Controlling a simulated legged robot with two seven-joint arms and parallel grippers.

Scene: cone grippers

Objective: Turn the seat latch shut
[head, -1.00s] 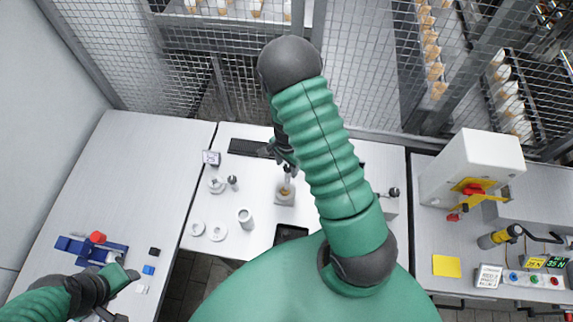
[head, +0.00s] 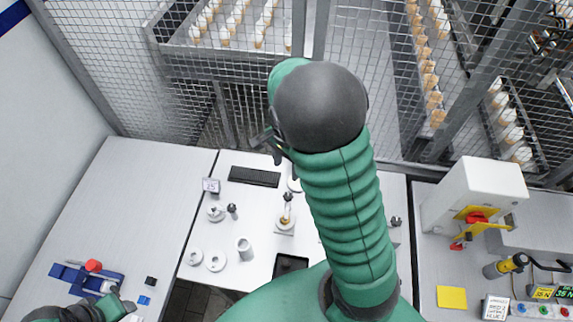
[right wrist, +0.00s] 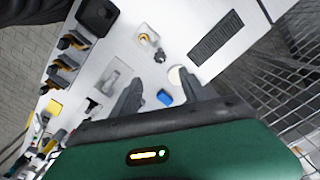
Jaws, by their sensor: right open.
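A small pale stand with a brass-coloured part and a dark-knobbed upright piece (head: 286,218) is on the middle table. It looks like the seat with its latch, but the latch's angle is too small to read. It also shows in the right wrist view (right wrist: 150,42). My right gripper (head: 266,141) is beyond it, above the table's far edge, apart from it.
A white cylinder (head: 244,248), two pale rings and a black tray (head: 291,264) lie around the stand. A black grid plate (head: 254,177) is behind. A blue fixture with a red knob (head: 93,265) is at left. Wire fencing (head: 230,80) rises behind the tables.

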